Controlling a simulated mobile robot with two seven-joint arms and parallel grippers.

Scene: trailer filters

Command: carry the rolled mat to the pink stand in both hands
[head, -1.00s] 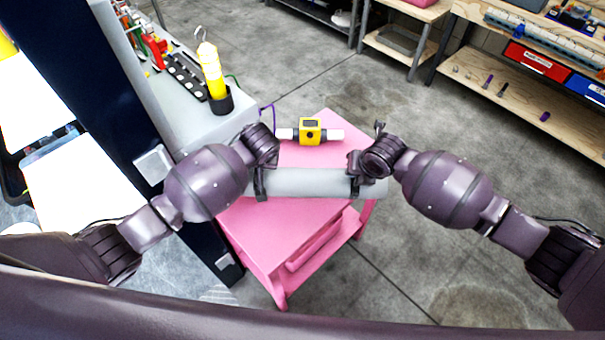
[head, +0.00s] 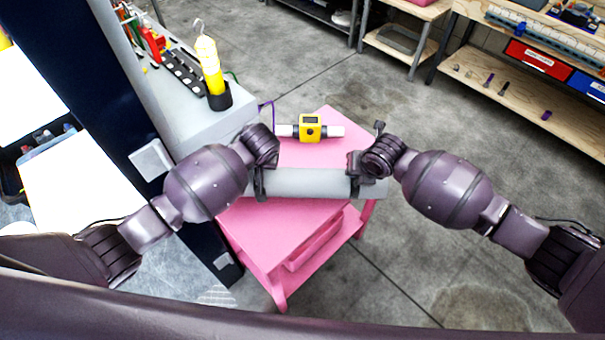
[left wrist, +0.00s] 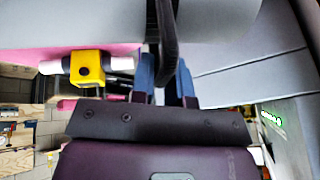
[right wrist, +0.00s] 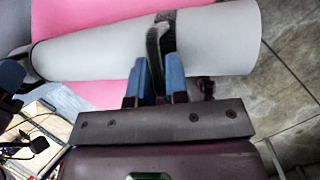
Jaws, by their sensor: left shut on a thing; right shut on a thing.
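The rolled mat (head: 308,183) is a light grey cylinder with dark straps, lying crosswise over the pink stand (head: 275,232). My left gripper (head: 259,182) is shut on the mat's left strap, which shows between the fingers in the left wrist view (left wrist: 168,40). My right gripper (head: 355,178) is shut on the right strap, also seen in the right wrist view (right wrist: 158,48). The mat looks about level, and its right end reaches the stand's right edge. I cannot tell whether it touches the stand's top or hangs just above.
A yellow device with white pipe ends (head: 310,128) sits on the stand's far part. A grey counter (head: 185,125) with a yellow lamp (head: 210,65) in a black cup stands at the left. Wooden shelves (head: 530,95) stand at the right. Concrete floor is clear right of the stand.

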